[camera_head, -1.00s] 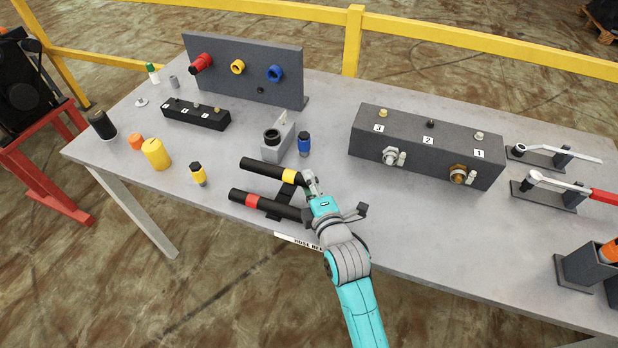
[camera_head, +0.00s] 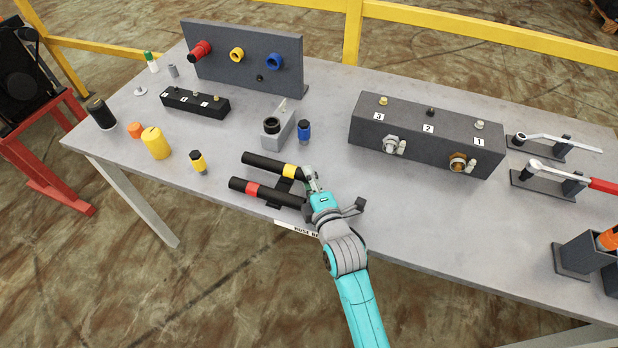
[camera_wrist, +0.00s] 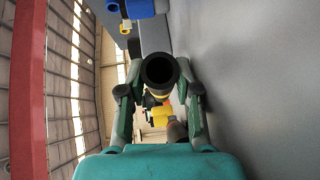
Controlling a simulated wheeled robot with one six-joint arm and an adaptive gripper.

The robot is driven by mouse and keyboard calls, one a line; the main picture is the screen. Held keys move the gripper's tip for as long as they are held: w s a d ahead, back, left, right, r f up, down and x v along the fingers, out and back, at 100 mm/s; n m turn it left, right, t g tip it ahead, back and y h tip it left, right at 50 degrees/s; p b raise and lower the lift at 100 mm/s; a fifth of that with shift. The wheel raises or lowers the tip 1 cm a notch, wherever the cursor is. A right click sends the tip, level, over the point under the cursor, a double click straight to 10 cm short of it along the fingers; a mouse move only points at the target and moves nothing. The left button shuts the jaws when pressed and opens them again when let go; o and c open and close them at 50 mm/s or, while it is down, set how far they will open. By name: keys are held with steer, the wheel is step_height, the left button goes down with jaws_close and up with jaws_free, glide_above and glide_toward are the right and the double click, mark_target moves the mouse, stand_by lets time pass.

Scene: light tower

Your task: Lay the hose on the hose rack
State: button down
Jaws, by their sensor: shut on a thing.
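A black hose with a yellow band (camera_head: 263,164) is held at its right end by my gripper (camera_head: 310,178). It lies roughly parallel to a second black hose with a red band (camera_head: 275,196), which is nearer the table's front edge. Dark parts of the hose rack (camera_head: 284,185) show between the two hoses; the rest of the rack is hidden. I cannot tell whether the yellow-banded hose touches the rack. In the wrist view, the open end of the held hose (camera_wrist: 160,71) faces the camera between the two fingers of my gripper (camera_wrist: 160,100).
A white label (camera_head: 296,228) is on the table's front edge. Behind the hoses stand a grey fitting block (camera_head: 282,130) and a blue-and-black piece (camera_head: 304,132). A yellow-and-black piece (camera_head: 198,162) stands to the left. A numbered dark block (camera_head: 425,135) stands to the right.

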steer(key=c, duration=0.7)
jaws_free()
steer(key=shift+s+f, duration=0.15)
steer(key=shift+f, duration=0.75)
steer(key=v, duration=0.7)
steer(key=r+v, duration=0.1)
steer(key=v, duration=0.3)
steer(key=shift+s+d+r, duration=0.15)
steer(key=shift+s+d, duration=0.05)
steer(key=shift+s, duration=0.1)
steer(key=shift+s+r, duration=0.1)
